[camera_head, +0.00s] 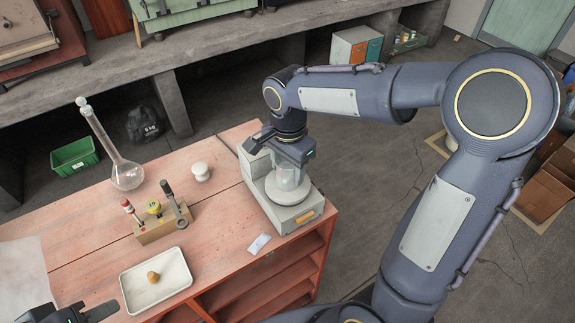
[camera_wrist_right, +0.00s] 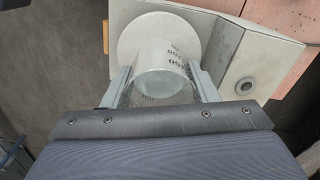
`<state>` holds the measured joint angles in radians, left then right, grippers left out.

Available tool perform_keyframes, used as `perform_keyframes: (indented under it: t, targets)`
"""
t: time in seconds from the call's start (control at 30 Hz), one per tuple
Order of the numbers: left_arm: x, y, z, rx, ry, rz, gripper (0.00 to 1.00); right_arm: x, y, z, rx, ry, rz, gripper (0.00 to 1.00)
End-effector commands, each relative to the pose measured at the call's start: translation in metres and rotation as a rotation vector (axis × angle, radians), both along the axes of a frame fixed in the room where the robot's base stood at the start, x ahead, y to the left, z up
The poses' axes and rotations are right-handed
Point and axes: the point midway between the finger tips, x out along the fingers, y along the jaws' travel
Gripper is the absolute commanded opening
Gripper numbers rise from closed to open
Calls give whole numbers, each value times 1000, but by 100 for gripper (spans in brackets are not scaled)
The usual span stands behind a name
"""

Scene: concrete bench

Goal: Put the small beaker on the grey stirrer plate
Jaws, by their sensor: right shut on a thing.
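The small clear beaker (camera_head: 289,176) is upright over the round plate of the grey stirrer (camera_head: 280,212) at the bench's right end. My right gripper (camera_head: 291,163) comes down from above and is shut on the beaker. In the right wrist view the beaker (camera_wrist_right: 166,68) with dark markings sits between the two fingers (camera_wrist_right: 160,88), with the pale round plate (camera_wrist_right: 131,36) behind it. The base looks at or very close to the plate; I cannot tell if it touches. My left gripper (camera_head: 85,313) is partly in view at the bottom left, away from the stirrer; its opening is unclear.
A wooden holder (camera_head: 160,226) with several tools, a white tray (camera_head: 139,296) with a brown stopper, a long-necked flask (camera_head: 127,174) and a white jar (camera_head: 201,171) stand to the left. A small packet (camera_head: 259,244) lies before the stirrer. The bench edge is close on the right.

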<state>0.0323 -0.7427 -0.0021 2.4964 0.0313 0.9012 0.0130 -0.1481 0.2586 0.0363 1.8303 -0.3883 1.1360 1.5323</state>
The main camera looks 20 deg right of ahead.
Motion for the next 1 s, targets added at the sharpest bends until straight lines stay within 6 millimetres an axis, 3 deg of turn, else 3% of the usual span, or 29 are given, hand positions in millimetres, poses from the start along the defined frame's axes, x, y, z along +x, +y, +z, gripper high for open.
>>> perform_keyframes:
  t: [0.03,0.07,0.23,0.63,1.0]
  targets:
    - [0,0,-3,0,0,0,36,0,0,-3,0,0,0,27]
    - [0,0,-3,0,0,0,36,0,0,-3,0,0,0,55]
    - [0,0,-2,0,0,0,36,0,0,-2,0,0,0,75]
    - [0,0,1,0,0,0,36,1,0,9,0,-3,0,75]
    - [0,0,0,0,0,0,36,0,0,84,1,-5,0,75]
